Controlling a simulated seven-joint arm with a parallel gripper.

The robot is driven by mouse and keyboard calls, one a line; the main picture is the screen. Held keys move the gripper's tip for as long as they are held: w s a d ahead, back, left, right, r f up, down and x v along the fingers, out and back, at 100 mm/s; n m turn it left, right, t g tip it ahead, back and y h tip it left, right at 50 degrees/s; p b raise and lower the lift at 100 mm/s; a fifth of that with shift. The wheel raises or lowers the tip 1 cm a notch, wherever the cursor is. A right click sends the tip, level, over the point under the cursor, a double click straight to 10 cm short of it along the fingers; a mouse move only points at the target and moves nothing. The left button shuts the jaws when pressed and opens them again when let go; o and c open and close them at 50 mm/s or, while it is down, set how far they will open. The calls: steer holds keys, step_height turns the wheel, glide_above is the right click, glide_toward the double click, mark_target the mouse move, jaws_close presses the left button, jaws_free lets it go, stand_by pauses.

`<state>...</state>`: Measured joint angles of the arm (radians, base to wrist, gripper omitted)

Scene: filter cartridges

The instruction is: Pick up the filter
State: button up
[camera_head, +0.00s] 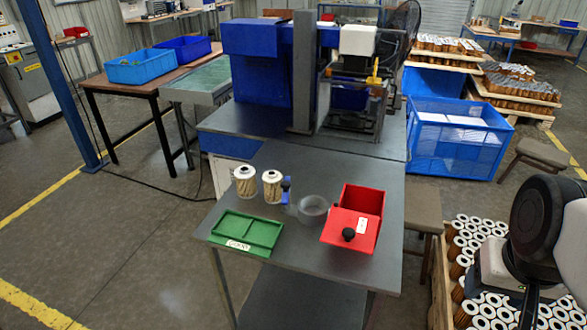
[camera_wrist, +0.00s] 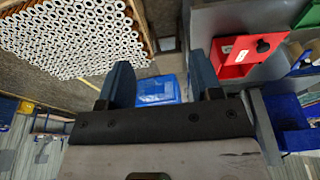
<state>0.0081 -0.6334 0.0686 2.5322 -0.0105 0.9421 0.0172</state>
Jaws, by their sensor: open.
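Two filters stand upright side by side on the grey table in the head view, the left filter (camera_head: 245,183) and the right filter (camera_head: 272,188). Both have white tops and tan pleated sides. Many more filters (camera_head: 484,250) stand packed on a pallet at the lower right, and they also fill the upper left of the wrist view (camera_wrist: 75,35). My gripper (camera_wrist: 163,75) is open in the wrist view, with two dark blue fingers apart and nothing between them. My arm is at the right edge of the head view, away from the two table filters.
A green tray (camera_head: 220,238) lies in front of the table filters. A clear round cup (camera_head: 312,204) and a red box (camera_head: 362,198) with a black knob stand to their right. A blue and grey machine (camera_head: 262,60) is behind. A blue crate (camera_head: 455,155) is on the floor.

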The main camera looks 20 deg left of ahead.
steer(key=o, duration=0.7)
steer(key=shift+o, duration=0.2)
